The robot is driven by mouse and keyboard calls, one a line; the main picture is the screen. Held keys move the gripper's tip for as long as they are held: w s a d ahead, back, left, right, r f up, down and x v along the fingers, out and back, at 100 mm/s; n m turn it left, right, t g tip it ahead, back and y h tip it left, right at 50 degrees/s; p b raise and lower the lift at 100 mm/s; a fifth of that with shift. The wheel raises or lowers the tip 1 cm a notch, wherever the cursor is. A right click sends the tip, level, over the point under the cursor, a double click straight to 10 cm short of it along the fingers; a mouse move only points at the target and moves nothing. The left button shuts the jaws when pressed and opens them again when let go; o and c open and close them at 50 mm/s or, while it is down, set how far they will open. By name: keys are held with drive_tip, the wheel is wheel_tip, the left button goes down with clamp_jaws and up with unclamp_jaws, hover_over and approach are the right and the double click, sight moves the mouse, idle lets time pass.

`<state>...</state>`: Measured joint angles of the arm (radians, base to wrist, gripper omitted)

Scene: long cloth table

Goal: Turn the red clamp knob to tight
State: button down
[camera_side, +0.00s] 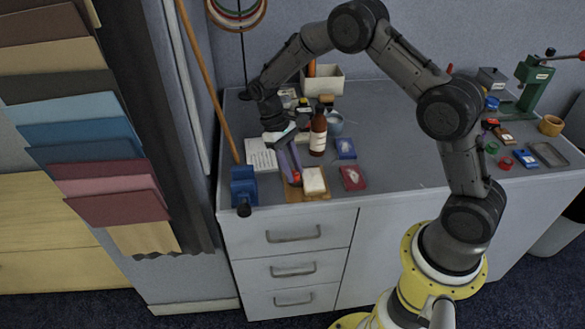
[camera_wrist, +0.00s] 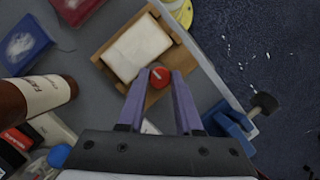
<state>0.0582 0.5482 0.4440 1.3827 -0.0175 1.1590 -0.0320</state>
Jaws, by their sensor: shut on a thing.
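The red clamp knob (camera_wrist: 160,77) has a short white mark on top and sits at the edge of a wooden clamp board (camera_wrist: 105,54). A white block (camera_wrist: 138,47) lies in the wooden frame beside the knob. In the side view the knob (camera_side: 297,177) is small, next to the white block (camera_side: 314,180) on the board (camera_side: 306,198). My gripper (camera_wrist: 160,80) points down with its purple fingers on either side of the knob, shut on it. In the side view my gripper (camera_side: 295,176) partly hides the knob. I cannot tell exactly which way the mark points.
A blue vise (camera_side: 243,187) stands at the table's front left corner, near the fingers in the wrist view (camera_wrist: 229,119). A brown bottle (camera_side: 318,136), a blue box (camera_side: 345,148) and a red box (camera_side: 353,178) are close by. A printed sheet (camera_side: 261,154) lies left.

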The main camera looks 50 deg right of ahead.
drive_tip(key=c, duration=0.6)
unclamp_jaws()
drive_tip(key=v, duration=1.4)
